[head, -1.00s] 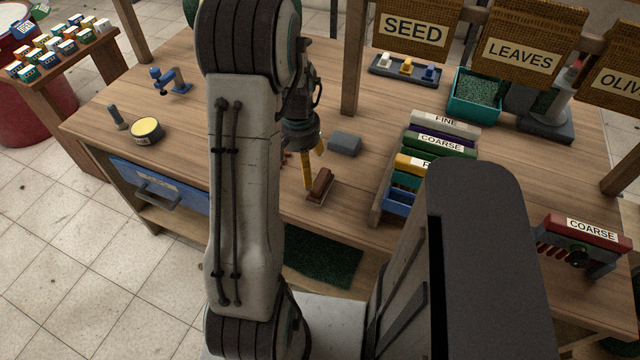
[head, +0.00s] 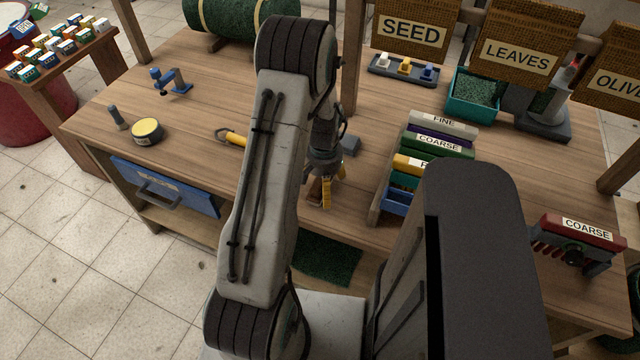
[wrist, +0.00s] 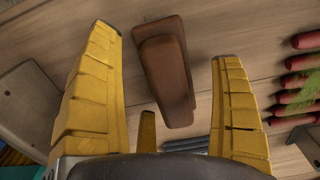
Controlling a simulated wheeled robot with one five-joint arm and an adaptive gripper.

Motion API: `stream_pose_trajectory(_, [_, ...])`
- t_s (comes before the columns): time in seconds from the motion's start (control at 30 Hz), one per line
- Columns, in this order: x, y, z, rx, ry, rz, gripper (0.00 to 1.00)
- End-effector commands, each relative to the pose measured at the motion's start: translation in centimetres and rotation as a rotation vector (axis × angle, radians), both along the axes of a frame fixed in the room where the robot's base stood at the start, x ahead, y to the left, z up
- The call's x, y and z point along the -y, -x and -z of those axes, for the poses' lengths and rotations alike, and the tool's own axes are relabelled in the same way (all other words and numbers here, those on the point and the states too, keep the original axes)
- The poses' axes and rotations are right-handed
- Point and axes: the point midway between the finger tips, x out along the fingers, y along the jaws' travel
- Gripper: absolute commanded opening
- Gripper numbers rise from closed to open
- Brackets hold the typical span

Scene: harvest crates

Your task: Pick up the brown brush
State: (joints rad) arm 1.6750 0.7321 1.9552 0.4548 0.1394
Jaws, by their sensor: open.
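The brown brush (wrist: 167,72) lies on the wooden bench in the wrist view, a long block with rounded ends. It sits between my gripper's two spread yellow fingers, with bare bench on both sides of it. My gripper (head: 327,192) points down over the bench's front part in the head view, where it largely hides the brush. The fingers are open and hold nothing. I cannot tell the exact height of the fingertips above the brush.
Several red items with green tufts (wrist: 298,82) lie right of the brush in the wrist view. A rack with labelled packets (head: 440,143) stands right of my gripper. A grey block (head: 351,146) is behind it. A yellow-handled tool (head: 236,138) lies left.

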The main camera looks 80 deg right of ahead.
Motion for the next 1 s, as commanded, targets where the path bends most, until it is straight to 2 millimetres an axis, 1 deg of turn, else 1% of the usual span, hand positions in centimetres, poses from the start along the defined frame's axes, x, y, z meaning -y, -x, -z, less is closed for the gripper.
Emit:
stream_pose_trajectory(0.13, [-0.03, -0.01, 0.77, 0.000, 0.000, 0.000, 0.86])
stream_pose_trajectory(0.4, [-0.02, 0.00, 0.85, 0.000, 0.000, 0.000, 0.87])
stream_pose_trajectory(1.0, [-0.01, -0.01, 0.82, 0.000, 0.001, 0.000, 0.33])
